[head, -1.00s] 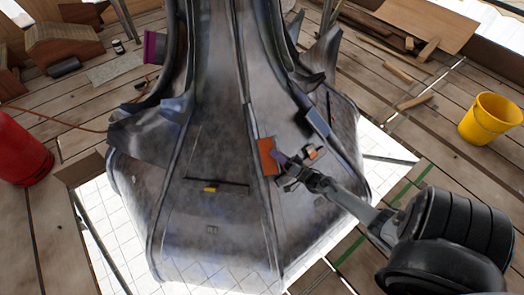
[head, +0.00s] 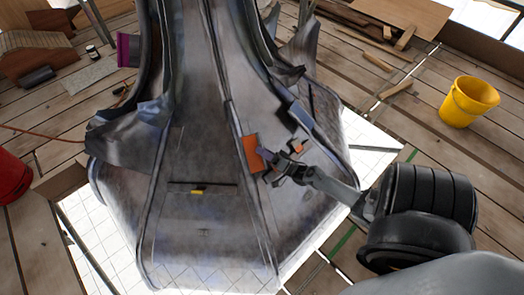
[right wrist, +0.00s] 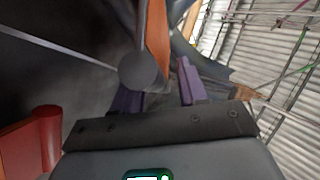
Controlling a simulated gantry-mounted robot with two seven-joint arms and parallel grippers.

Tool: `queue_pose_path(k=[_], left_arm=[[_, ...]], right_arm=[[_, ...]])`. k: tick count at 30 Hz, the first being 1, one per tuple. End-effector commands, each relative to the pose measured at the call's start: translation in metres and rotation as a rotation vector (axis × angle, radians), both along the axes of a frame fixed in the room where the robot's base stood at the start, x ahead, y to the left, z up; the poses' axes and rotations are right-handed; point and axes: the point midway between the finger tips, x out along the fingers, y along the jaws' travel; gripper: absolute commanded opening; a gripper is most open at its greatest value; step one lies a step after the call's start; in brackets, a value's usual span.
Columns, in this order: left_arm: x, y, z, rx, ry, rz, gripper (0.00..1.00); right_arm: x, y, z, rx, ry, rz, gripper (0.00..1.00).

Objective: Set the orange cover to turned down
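The orange cover (head: 251,153) is a small rectangle on the sloping grey metal face of the spire finial (head: 205,120), beside a raised seam. In the right wrist view the cover (right wrist: 157,42) is a narrow upright strip, lined up with the gap between the fingers. My right gripper (head: 275,157) is at the cover's right side in the head view. Its purple fingers (right wrist: 157,91) stand apart, so it is open. I cannot tell whether a finger touches the cover. A grey round knob (right wrist: 139,70) partly hides the cover there. My left gripper is not in view.
A dark slot with a yellow tab (head: 197,191) is on the finial face to the left. A yellow bucket (head: 468,102) stands on the plank floor at right, a red container (head: 12,178) at left. Wood pieces (head: 388,88) lie behind. The finial's curled metal leaves (head: 300,50) stick out above the gripper.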

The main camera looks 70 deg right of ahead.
Motion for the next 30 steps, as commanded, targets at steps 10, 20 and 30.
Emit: queue_pose_path(k=[10,20,30], left_arm=[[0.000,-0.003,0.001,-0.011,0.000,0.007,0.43],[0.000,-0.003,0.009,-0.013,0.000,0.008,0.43],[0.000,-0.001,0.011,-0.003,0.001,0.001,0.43]], right_arm=[[-0.002,0.000,-0.001,0.000,0.001,0.001,0.44],[-0.040,0.000,-0.016,0.000,0.004,0.000,0.44],[-0.088,0.001,-0.036,0.000,0.004,0.000,0.44]])
